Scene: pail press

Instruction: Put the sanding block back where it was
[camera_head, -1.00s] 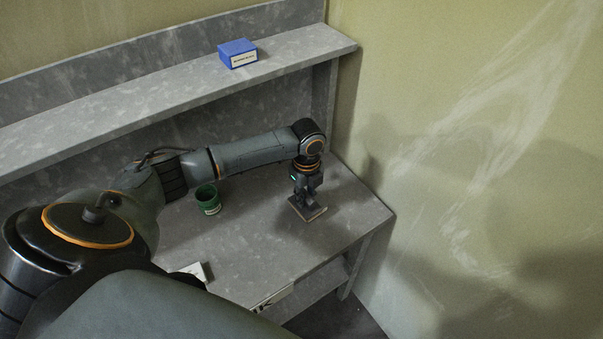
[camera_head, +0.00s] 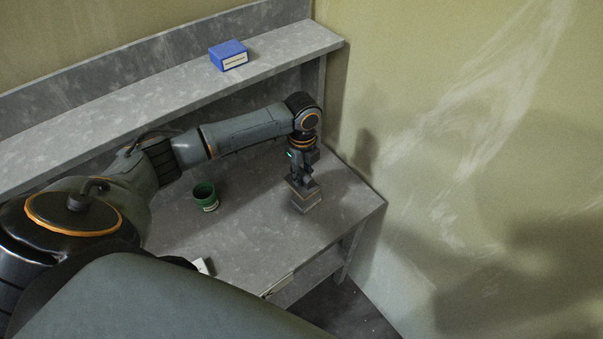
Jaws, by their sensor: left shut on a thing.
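My left gripper (camera_head: 303,181) points down over the right end of the grey bench and is shut on a grey-brown block, the sanding block (camera_head: 308,204). The gripper covers part of the block's top. I cannot tell whether its underside touches the bench or is just above it. My right gripper is not in view.
A green pail (camera_head: 206,198) with a pale label stands on the bench (camera_head: 250,225), left of the block. A blue box (camera_head: 229,56) sits on the raised shelf (camera_head: 290,48). A white object (camera_head: 202,266) near the front is partly hidden by my arm. A wall stands at right.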

